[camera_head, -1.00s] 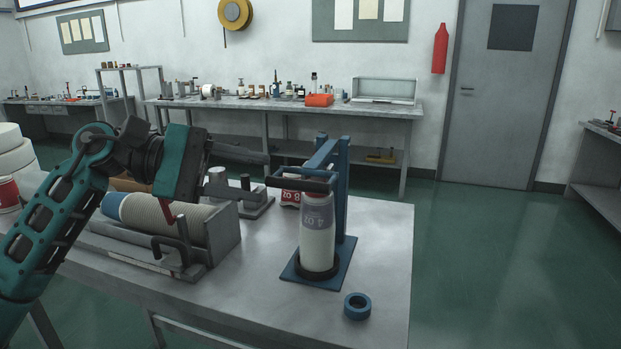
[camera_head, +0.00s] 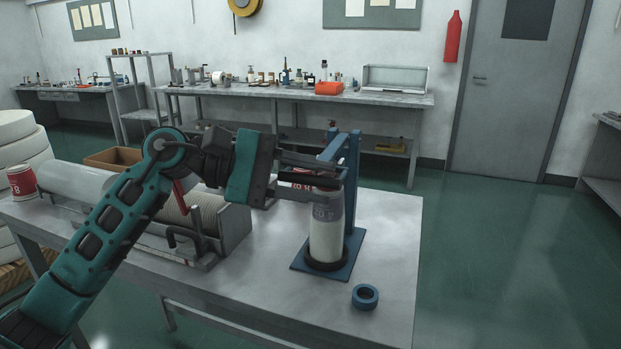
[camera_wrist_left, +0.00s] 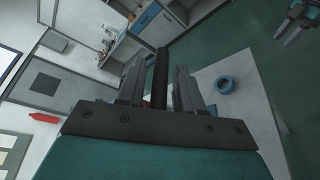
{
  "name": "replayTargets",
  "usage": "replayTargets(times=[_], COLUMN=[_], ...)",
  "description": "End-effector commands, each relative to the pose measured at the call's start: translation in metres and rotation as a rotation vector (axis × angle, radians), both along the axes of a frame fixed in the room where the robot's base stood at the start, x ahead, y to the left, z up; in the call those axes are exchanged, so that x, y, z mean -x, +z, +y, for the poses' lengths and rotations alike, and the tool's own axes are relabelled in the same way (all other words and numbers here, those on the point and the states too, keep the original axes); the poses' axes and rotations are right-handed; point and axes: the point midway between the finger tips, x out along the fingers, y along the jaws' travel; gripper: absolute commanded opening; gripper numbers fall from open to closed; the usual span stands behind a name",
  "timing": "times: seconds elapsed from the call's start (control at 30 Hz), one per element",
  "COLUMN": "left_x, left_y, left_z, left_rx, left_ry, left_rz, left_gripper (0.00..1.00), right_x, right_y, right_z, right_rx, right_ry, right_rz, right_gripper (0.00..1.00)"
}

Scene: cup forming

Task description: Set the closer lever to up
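The closer is a blue stand (camera_head: 353,185) on a blue base plate near the table's right end. A white can with a grey label (camera_head: 326,235) stands upright on it. Its black lever lies about level at the can's top, and it shows as a black bar in the left wrist view (camera_wrist_left: 160,75). My left gripper (camera_head: 316,178) is open at the lever, one finger above and one below in the head view. In the left wrist view the bar lies between the fingers with gaps beside it. My right gripper (camera_wrist_left: 292,32) shows small in that view, fingers apart.
A blue ring (camera_head: 365,296) lies on the table (camera_head: 390,220) near its right edge. A grey fixture with a ribbed roll (camera_head: 212,214) stands left of the closer, partly behind my left arm. A red-and-white can (camera_head: 22,182) stands at the far left.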

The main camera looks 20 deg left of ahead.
Motion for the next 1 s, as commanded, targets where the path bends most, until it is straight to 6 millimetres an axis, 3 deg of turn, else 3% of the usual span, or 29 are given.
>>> replayTargets(times=[0.37, 1.0], left_x=[0.0001, 0.0002], left_y=[0.0001, 0.0032], left_z=[0.0004, 0.0061], left_rx=[0.0, -0.003], left_ry=[0.0, 0.002], left_rz=[0.0, 0.014], left_gripper=[0.0, 0.0], right_x=[0.0, -0.0012], right_y=[-0.0003, 0.0017], right_z=[0.0001, 0.0006], right_rx=[0.001, 0.0], right_ry=[0.001, 0.001], right_rz=[0.001, -0.002], right_gripper=[0.42, 0.42])
